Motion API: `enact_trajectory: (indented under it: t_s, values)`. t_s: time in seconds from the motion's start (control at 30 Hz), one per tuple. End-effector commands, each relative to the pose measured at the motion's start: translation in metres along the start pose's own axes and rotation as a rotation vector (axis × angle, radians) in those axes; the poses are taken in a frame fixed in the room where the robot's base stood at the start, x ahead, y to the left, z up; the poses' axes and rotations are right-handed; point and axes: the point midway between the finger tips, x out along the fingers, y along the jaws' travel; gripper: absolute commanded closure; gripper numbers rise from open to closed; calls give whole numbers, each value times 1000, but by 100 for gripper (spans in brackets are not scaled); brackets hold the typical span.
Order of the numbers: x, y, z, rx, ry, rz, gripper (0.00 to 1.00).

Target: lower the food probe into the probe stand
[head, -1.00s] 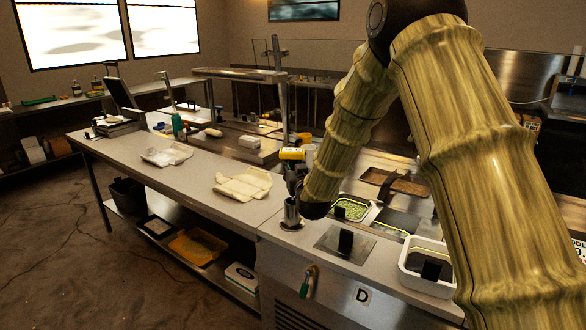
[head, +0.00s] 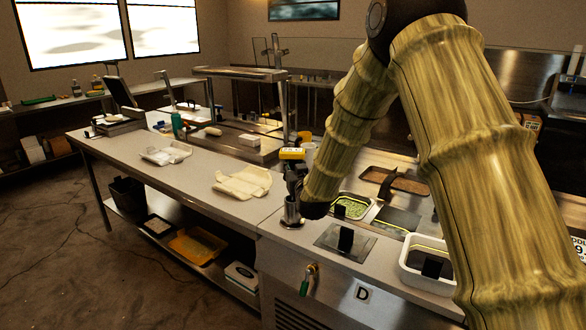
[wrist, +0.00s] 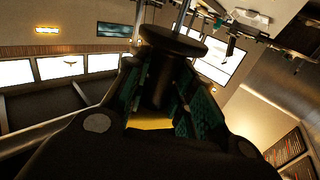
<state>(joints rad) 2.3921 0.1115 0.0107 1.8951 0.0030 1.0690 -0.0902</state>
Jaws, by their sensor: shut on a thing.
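The food probe (head: 292,154) shows in the head view as a yellow-bodied thing with a pale display, upright above the metal probe stand. The probe stand (head: 291,211) is a short metal cylinder on the counter, directly below. I cannot tell whether the probe's tip is inside it. In the wrist view my gripper (wrist: 165,92) has its greenish finger pads shut on the probe's dark handle, with a round dark collar (wrist: 172,42) and a thin metal rod beyond.
A raised metal shelf (head: 240,73) stands behind.

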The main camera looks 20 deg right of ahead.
Motion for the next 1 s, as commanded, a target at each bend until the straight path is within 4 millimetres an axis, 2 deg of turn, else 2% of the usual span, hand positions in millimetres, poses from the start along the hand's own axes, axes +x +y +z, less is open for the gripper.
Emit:
enact_trajectory:
  t_s: [1.0]
  values:
    - [0,0,9,0,0,0,100]
